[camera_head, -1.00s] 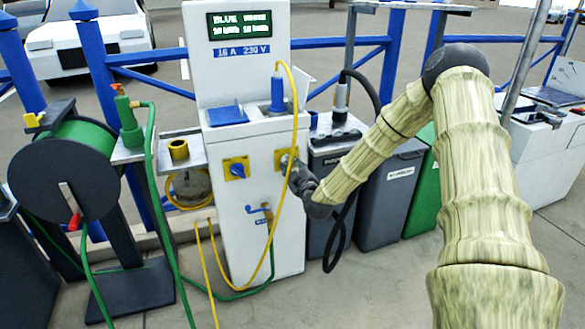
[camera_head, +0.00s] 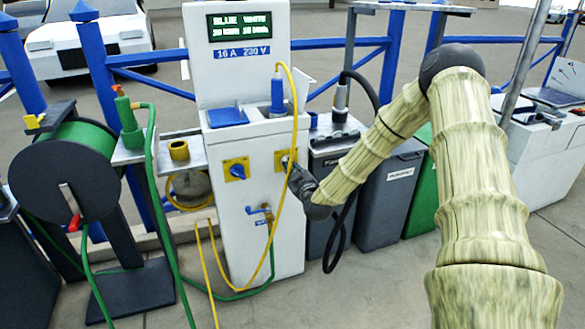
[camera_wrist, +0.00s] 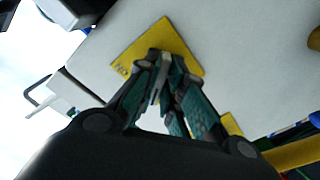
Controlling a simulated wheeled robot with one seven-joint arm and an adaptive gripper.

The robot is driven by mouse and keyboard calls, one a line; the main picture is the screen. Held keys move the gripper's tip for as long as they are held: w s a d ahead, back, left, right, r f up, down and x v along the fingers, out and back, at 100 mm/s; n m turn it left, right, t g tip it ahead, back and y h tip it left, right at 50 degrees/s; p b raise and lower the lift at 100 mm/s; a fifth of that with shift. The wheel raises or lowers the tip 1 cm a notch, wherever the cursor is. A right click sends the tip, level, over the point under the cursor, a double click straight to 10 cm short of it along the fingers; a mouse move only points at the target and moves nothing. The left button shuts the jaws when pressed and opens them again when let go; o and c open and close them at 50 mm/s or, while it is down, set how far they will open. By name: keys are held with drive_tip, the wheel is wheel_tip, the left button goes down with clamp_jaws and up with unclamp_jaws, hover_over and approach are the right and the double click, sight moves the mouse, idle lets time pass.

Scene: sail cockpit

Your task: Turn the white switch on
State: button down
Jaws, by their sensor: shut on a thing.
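The white switch (camera_wrist: 158,84) sits on a yellow plate (camera_head: 280,155) on the front of the white pedestal (camera_head: 237,75), at its right side. In the wrist view the plate (camera_wrist: 128,51) shows an "ON" label at its left corner. My gripper (camera_head: 290,166) is at this plate, its fingers (camera_wrist: 163,75) closed around the switch knob. The fingers hide most of the knob, so its exact angle is hard to tell. A blue switch (camera_head: 237,171) sits on a second yellow plate to the left, apart from my gripper.
A yellow cable (camera_head: 296,110) hangs from a blue plug (camera_head: 277,93) close by my gripper. A blue-handled tap (camera_head: 260,210) is below. Grey bins (camera_head: 385,195) stand to the right, and a green hose reel (camera_head: 75,160) to the left.

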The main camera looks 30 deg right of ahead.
drive_tip(key=m, duration=0.4)
drive_tip(key=shift+a, duration=0.1)
drive_tip(key=shift+w+a+m, duration=0.1)
drive_tip(key=shift+a+m, duration=0.05)
drive_tip(key=shift+m, duration=5.75)
drive_tip(key=c, duration=1.5)
unclamp_jaws()
drive_tip(key=shift+a, duration=0.1)
